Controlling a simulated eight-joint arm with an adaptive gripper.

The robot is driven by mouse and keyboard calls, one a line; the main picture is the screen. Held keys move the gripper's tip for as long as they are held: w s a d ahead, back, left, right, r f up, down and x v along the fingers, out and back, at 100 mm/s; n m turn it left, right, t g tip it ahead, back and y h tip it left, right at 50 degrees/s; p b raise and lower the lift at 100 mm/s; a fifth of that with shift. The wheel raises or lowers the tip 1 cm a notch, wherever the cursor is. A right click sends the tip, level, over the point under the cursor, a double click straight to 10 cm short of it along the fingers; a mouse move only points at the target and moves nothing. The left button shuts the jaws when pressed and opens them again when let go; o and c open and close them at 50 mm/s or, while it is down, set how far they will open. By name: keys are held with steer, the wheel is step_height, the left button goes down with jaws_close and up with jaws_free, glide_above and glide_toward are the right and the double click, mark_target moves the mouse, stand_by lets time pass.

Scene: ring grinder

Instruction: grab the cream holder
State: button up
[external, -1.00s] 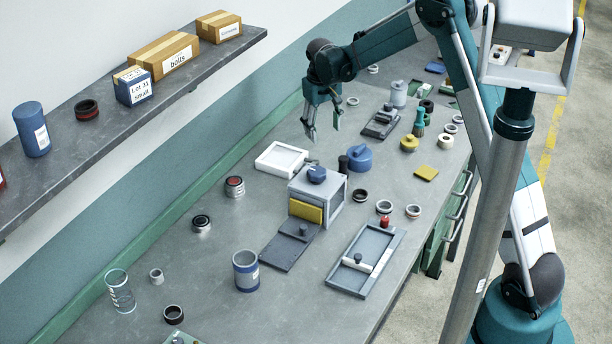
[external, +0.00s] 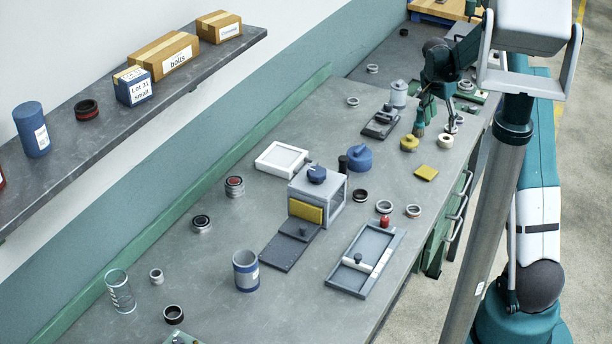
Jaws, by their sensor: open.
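A short cream ring-shaped piece (external: 446,142) stands on the bench at the right; it looks like the cream holder, but I cannot be sure. My gripper (external: 437,120) is open and points down just above and behind this piece. One fingertip is close to the cream piece in the picture; I cannot tell whether they touch. The other finger overlaps a small teal tool with a tan foot (external: 418,130). Nothing is visibly held.
A yellow knobbed part (external: 409,144) and a yellow plate (external: 426,173) lie close by. A dark fixture (external: 380,124) and a pale grey canister (external: 398,94) stand to the left. A grey box (external: 330,196) stands mid-bench. A post partly blocks the right side.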

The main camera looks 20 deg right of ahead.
mark_target(446, 138)
steer(key=shift+s+d+f, duration=0.15)
steer(key=shift+d+f, duration=0.25)
steer(key=shift+d, duration=0.25)
steer(key=shift+x, duration=1.3)
steer(key=shift+f, duration=0.1)
steer(key=shift+s+x, duration=0.15)
steer(key=shift+x, duration=1.1)
steer(key=shift+s+x, duration=0.15)
steer(key=shift+x, duration=1.1)
steer(key=shift+w, duration=0.15)
steer(key=shift+c, duration=0.6)
steer(key=c, duration=0.9)
